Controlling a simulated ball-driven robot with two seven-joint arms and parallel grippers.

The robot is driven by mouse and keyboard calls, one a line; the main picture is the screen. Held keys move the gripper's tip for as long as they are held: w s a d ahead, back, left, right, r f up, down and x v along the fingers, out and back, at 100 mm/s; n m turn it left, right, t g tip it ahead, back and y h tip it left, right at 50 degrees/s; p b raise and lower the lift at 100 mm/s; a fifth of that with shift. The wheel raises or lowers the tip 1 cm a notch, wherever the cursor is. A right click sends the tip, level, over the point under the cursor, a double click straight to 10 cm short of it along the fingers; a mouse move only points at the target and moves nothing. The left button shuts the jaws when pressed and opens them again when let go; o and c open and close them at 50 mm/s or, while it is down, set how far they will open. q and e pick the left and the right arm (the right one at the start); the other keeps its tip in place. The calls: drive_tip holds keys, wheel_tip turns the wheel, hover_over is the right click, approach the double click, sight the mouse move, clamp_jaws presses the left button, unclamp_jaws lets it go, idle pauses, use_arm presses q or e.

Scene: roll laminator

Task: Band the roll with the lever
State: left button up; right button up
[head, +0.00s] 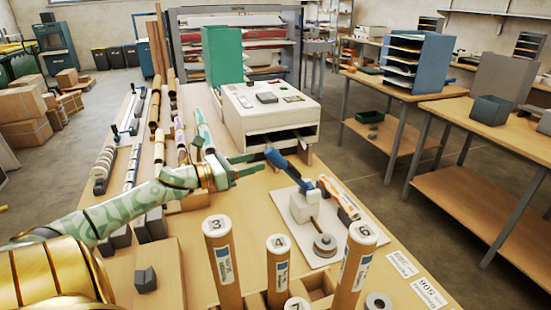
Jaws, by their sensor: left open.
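A banding device sits on a white base plate (285,217) on the workbench, with a white block (303,207) and a grey disc (325,245) at its front. Its blue lever (286,168) slants up to the left. An orange patterned roll (338,198) with a pale end lies at the device, just right of the lever; how it is seated is not clear. My left gripper (247,166) is open and empty, its fingers pointing right towards the upper end of the lever, with a small gap visible. My right gripper is not in view.
Numbered cardboard tubes (222,262) stand upright in a wooden rack at the front. A white cabinet (268,112) stands behind the lever. Rolls (104,165) lie along the left side. White label cards (428,293) lie at the front right. Bench surface right of the base plate is partly clear.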

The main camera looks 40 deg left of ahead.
sight(274, 156)
use_arm(q)
drive_tip(key=x, duration=0.7)
drive_tip(key=shift+w+d, duration=0.1)
drive_tip(key=shift+w, duration=0.1)
clamp_jaws()
